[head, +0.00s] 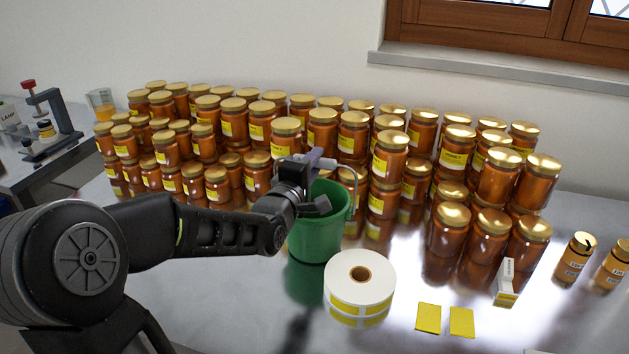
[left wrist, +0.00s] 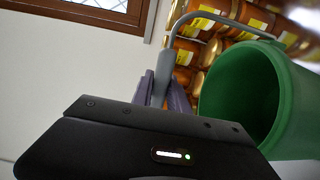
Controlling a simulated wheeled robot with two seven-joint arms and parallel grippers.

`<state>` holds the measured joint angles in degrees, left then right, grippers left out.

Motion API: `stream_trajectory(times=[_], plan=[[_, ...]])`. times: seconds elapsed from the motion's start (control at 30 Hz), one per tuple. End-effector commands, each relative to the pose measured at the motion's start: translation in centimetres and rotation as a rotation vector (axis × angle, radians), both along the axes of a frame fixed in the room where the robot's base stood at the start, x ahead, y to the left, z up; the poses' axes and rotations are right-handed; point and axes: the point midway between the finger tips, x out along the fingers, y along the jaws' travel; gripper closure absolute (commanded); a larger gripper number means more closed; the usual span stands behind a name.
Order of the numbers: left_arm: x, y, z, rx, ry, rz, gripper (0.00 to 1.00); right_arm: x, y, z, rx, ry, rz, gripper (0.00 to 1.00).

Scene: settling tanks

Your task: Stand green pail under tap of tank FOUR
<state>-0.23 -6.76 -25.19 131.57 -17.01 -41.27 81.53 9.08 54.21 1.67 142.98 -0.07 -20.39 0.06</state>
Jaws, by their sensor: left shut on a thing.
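The green pail (head: 322,235) is near the middle of the steel table in the head view, upright and open at the top. In the left wrist view the pail (left wrist: 240,95) shows its open mouth at the right. My left gripper (head: 316,162) is above the pail's rim, shut on the grey grip of its handle (left wrist: 165,72); the purple fingers (left wrist: 164,92) show on either side of it. I cannot tell whether the pail's base touches the table. No tank or tap is in view. My right gripper is not in view.
Stacked honey jars (head: 395,155) stand close behind the pail. A label roll (head: 360,278) is just in front of it to the right. Yellow cards (head: 428,318), a small white box (head: 505,283) and small jars (head: 575,257) are farther right. A side table (head: 50,165) holds a press.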

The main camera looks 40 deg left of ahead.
Motion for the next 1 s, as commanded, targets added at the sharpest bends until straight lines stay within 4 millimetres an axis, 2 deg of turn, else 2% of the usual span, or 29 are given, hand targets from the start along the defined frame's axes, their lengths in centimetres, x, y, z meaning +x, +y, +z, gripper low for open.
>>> stream_trajectory(times=[0.5, 0.67, 1.0], plan=[[0.0, 0.1, 8.7, 0.001, -0.005, 0.001, 1.0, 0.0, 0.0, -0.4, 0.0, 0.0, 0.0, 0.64], [0.0, 0.0, 9.5, 0.0, -0.001, -0.001, 1.0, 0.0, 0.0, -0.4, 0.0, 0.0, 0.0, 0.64], [0.0, 0.0, 9.5, 0.0, -0.001, -0.001, 1.0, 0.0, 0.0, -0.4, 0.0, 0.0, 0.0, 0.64]])
